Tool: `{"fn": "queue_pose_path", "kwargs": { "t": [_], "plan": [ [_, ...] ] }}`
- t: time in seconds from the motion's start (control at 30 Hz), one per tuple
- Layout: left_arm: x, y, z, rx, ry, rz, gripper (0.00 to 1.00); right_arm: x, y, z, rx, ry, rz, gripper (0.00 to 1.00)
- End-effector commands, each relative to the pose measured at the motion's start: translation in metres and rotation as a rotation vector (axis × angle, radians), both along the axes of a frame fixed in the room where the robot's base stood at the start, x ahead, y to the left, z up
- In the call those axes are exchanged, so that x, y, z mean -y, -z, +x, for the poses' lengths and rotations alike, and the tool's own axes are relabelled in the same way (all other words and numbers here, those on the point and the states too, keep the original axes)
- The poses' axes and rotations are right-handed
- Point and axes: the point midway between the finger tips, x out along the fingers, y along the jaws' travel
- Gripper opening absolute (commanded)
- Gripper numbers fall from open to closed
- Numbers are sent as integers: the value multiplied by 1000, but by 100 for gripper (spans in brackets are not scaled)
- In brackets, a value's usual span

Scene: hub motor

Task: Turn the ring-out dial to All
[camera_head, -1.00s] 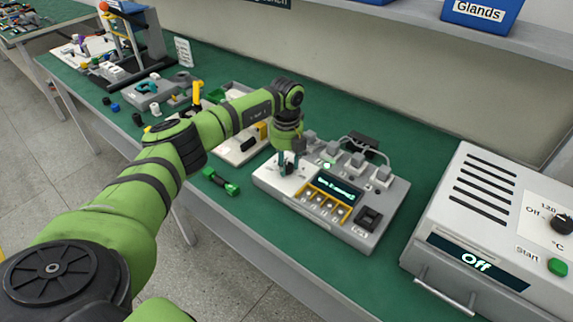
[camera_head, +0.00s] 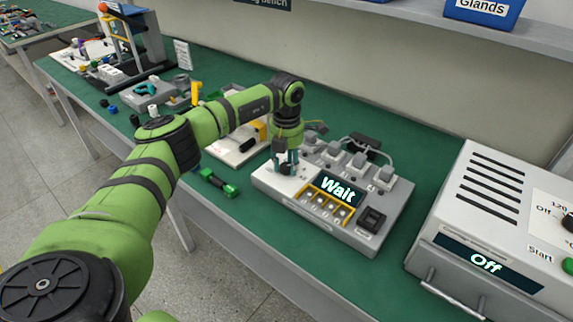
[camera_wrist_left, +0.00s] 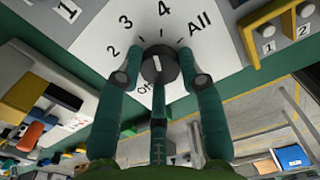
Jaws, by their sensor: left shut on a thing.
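The ring-out dial (camera_wrist_left: 157,65) is a dark round knob on a pale panel with Off, 2, 3, 4 and All printed around it. My left gripper (camera_wrist_left: 158,72) is shut on the dial, its teal fingers on either side of it. I cannot tell surely which label the dial's pale mark points to. In the head view the left gripper (camera_head: 287,166) reaches down onto the left end of the grey test unit (camera_head: 350,236). The unit's display (camera_head: 338,189) reads "Wait". My right gripper is out of view.
An oven-like grey box (camera_head: 485,190) showing "Off" stands to the right. A green part (camera_head: 218,183) lies on the bench left of the test unit. A tray with parts (camera_head: 235,150) sits behind the arm. Grey clamps (camera_head: 355,160) and cables line the unit's back.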

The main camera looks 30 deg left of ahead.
Motion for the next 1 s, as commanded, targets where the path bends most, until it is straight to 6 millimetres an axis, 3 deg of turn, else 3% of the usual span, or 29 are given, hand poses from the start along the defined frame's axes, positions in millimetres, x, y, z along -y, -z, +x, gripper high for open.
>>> {"fn": "queue_pose_path", "kwargs": {
  "t": [0.6, 1.0],
  "plan": [
    [0, 2, -1, -4, 584, -1, 6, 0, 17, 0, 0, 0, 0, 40],
    [0, 2, -1, -5, 868, -1, 6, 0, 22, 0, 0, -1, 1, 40]
  ]
}}
